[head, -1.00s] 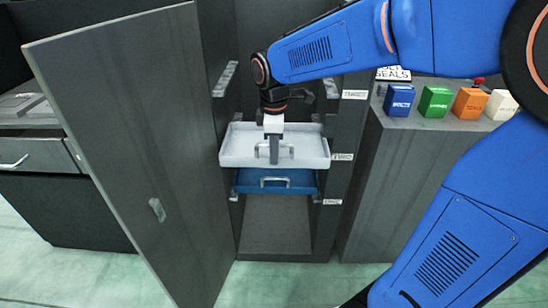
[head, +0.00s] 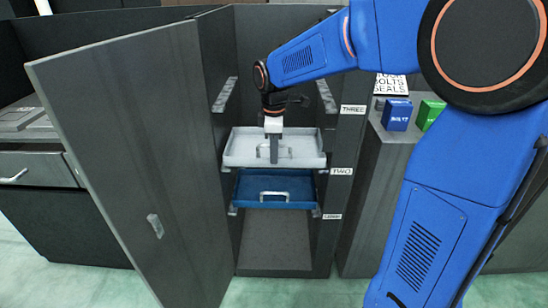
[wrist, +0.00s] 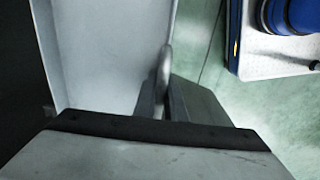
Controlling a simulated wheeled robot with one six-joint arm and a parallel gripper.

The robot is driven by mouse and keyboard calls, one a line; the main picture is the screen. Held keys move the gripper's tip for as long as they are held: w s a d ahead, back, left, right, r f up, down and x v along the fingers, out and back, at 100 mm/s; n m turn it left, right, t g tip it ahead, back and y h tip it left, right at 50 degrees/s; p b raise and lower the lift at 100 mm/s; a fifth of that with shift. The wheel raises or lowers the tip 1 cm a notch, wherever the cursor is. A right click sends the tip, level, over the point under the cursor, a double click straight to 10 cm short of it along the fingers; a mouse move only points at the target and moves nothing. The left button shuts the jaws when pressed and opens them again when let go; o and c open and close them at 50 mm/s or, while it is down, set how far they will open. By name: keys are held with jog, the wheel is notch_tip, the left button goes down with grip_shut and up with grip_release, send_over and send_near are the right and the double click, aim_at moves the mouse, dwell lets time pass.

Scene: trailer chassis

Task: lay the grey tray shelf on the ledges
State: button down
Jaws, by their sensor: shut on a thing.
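The grey tray shelf (head: 240,158) is a shallow light-grey tray, roughly level in the open cabinet between its side walls. My gripper (head: 274,156) is shut on the handle at its front edge, reaching down from above. The wrist view shows the tray's pale floor (wrist: 105,50) and the handle (wrist: 165,62) between the fingers. The tray is near the height of label TWO (head: 341,171). The ledges at that height are mostly hidden, so I cannot tell whether the tray touches them. Bare ledges show higher up, on the left (head: 225,95) and right (head: 326,97).
A blue tray (head: 248,190) lies on lower ledges under the grey tray. The cabinet door (head: 120,150) stands open at the left. A grey counter (head: 385,165) with coloured boxes (head: 397,115) stands at the right. The cabinet's bottom (head: 275,240) is clear.

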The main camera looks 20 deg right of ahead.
jog(key=shift+w+d, duration=0.25)
jog(key=shift+w, duration=0.45)
jog(key=shift+w+d, duration=0.2)
jog(key=shift+w, duration=0.55)
jog(key=shift+w+d, duration=0.25)
jog(key=shift+w, duration=0.45)
jog(key=shift+f, duration=0.75)
jog(key=c, duration=1.3)
grip_release()
jog(key=shift+o, duration=0.2)
jog(key=shift+r, duration=2.5)
